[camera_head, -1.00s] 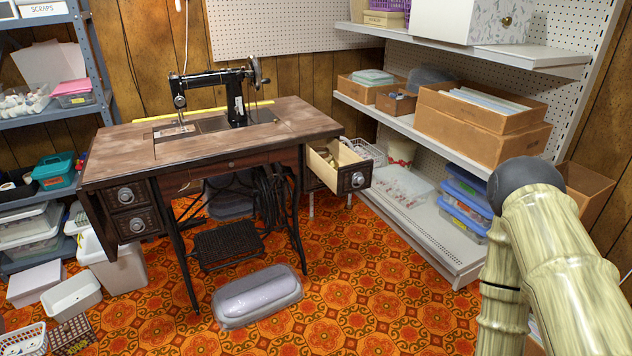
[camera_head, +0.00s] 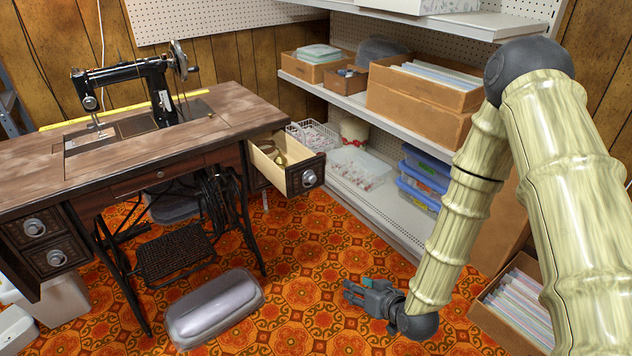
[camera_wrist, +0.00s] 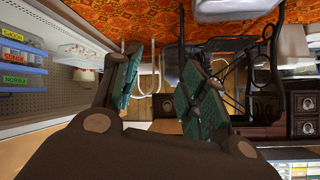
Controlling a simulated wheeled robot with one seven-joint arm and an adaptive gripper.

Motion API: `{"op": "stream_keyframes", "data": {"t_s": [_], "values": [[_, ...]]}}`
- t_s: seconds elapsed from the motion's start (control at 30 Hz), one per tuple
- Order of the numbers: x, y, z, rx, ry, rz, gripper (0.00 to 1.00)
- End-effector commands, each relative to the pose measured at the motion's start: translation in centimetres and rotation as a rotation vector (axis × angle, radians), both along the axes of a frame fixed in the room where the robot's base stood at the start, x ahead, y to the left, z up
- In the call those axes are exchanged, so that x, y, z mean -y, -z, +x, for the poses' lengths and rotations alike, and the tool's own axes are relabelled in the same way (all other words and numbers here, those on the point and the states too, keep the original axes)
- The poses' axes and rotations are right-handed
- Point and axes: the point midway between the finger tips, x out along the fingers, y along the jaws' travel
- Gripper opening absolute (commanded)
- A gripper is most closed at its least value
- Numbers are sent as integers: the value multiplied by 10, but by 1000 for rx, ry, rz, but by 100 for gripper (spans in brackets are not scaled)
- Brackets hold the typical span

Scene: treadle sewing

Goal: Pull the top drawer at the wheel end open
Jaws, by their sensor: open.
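The sewing table (camera_head: 150,160) carries a black machine (camera_head: 125,75) with its handwheel (camera_head: 180,60) on the right. The top drawer at the wheel end (camera_head: 300,178) stands pulled out, its pale inside showing with a few small things in it. Its dark front has a round metal knob (camera_head: 309,178). My gripper (camera_head: 352,290) is low over the carpet, in front of and below the drawer, apart from it. In the wrist view its teal-padded fingers (camera_wrist: 160,92) are spread with nothing between them; a dark drawer front (camera_wrist: 165,105) shows in the distance beyond.
A grey padded case (camera_head: 213,307) lies on the carpet left of my gripper. White shelves (camera_head: 375,205) with boxes and blue-lidded bins (camera_head: 425,175) stand at the right. A box of files (camera_head: 515,305) is on the floor below my arm. Carpet between the case and shelves is clear.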

Motion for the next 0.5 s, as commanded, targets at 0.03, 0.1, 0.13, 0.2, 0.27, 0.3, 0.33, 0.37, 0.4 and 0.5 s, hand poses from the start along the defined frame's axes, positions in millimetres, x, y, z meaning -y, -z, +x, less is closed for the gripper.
{"op": "stream_keyframes", "data": {"t_s": [0.03, 0.1, 0.13, 0.2, 0.27, 0.3, 0.33, 0.37, 0.4, 0.5], "values": [[-10, -35, 29, 104, -20, 41, 43], [-22, -80, 59, 238, -51, 95, 43], [-27, -98, 69, 288, -65, 116, 43], [-35, -136, 87, 390, -90, 157, 43], [-41, -162, 98, 459, -107, 186, 43], [-44, -176, 102, 494, -116, 201, 43], [-45, -184, 105, 516, -122, 210, 43], [-47, -191, 108, 534, -128, 217, 43], [-48, -198, 110, 551, -132, 224, 43], [-52, -205, 114, 572, -139, 233, 43]]}}
